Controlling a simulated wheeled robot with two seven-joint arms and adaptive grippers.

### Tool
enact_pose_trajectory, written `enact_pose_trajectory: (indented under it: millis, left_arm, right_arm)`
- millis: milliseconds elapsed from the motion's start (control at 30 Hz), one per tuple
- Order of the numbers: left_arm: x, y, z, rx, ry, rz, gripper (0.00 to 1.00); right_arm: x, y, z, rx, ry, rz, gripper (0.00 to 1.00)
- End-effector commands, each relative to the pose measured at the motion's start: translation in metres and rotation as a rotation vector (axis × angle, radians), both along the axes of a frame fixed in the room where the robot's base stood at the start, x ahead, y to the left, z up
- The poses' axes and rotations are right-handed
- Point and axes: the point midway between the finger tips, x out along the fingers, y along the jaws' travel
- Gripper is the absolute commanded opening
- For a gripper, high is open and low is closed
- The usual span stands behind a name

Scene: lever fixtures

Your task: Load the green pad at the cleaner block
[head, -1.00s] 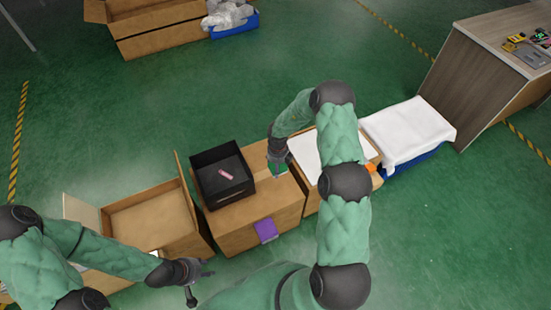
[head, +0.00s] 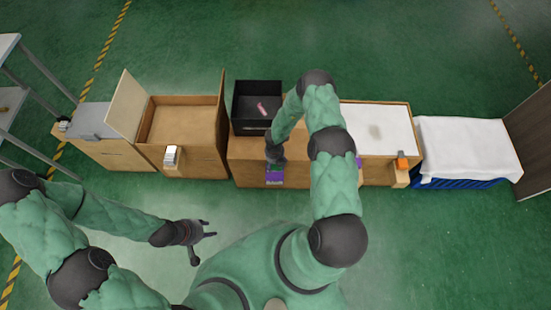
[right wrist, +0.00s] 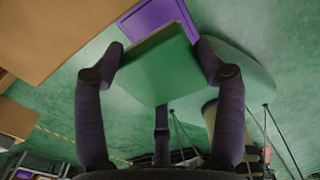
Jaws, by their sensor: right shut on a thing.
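My right gripper (head: 274,158) is shut on a flat green pad (right wrist: 158,66), which spans its two fingers in the right wrist view. In the head view the gripper is at the front edge of a cardboard box (head: 245,160), just above a purple block (head: 274,181) on that edge. The purple block also shows beyond the pad in the right wrist view (right wrist: 150,16); I cannot tell whether they touch. No label tells me which block is the cleaner block. My left gripper (head: 210,238) is open and empty over the floor at the front left.
A black bin (head: 235,108) holding a pink item stands behind my right gripper. An open carton (head: 180,125) with a white block (head: 171,157) is to the left.

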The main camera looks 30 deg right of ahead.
Motion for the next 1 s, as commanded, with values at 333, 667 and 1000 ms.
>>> enact_pose_trajectory:
  millis: [333,667,1000]
  left_arm:
    - [0.0,0.0,-0.018,0.0,-0.001,0.0,0.4]
    - [0.0,0.0,-0.042,0.0,0.0,0.0,0.4]
    - [0.0,0.0,-0.046,0.0,0.0,0.0,0.4]
  right_arm:
    - [0.0,0.0,-0.022,0.0,0.0,0.0,0.45]
    - [0.0,0.0,-0.053,0.0,0.0,0.0,0.45]
    - [0.0,0.0,-0.059,0.0,0.0,0.0,0.45]
